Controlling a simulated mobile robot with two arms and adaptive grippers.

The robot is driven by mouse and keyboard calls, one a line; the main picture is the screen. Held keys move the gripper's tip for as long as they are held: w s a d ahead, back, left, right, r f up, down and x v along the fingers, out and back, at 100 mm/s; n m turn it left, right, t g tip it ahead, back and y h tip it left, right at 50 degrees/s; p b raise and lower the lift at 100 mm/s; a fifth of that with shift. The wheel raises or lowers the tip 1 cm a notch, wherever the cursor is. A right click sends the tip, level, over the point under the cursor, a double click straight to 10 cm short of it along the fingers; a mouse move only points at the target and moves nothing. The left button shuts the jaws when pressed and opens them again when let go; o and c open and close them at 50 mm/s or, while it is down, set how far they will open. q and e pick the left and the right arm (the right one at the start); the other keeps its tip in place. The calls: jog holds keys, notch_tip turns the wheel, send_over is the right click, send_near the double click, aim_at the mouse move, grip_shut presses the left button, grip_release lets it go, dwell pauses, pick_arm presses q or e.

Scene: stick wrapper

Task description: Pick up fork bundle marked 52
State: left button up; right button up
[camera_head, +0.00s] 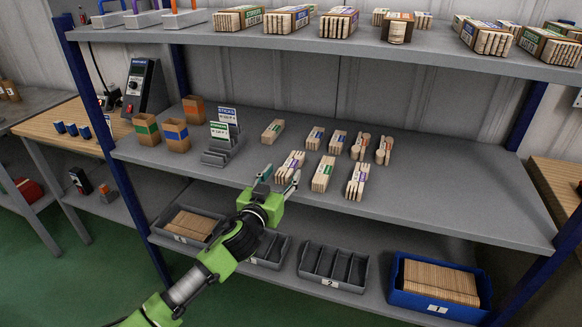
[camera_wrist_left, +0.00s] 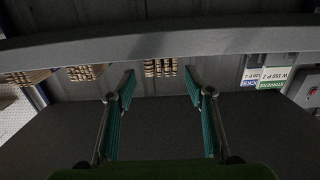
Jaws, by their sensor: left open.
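Several pale wooden bundles lie on the grey middle shelf. One with a purplish band (camera_head: 290,165) is right by my left gripper (camera_head: 279,179); others are a green-banded bundle (camera_head: 323,174) and a purple-banded bundle (camera_head: 357,180). Two bundles with rounded ends (camera_head: 384,150) lie farther right. The numbers are too small to read, so I cannot tell which is marked 52. My left gripper is open and empty at the shelf's front. In the left wrist view a bundle (camera_wrist_left: 160,67) shows between and beyond the open fingers (camera_wrist_left: 160,85). My right gripper is not in view.
A grey card holder (camera_head: 222,150) and brown cups (camera_head: 175,135) stand left on the shelf. The upper shelf (camera_head: 350,47) with more bundles hangs above. Below are grey trays (camera_head: 335,266) and a blue bin (camera_head: 437,287). The shelf's right part is clear.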

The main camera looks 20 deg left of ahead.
aim_at(287, 168)
pick_arm(q)
jog(key=shift+w+f, duration=0.2)
jog(key=shift+w, duration=0.7)
jog(key=shift+w+f, duration=0.2)
jog(key=shift+w, duration=0.65)
jog(key=shift+w+f, duration=0.2)
jog(key=shift+w, duration=0.7)
jog(key=c, duration=1.2)
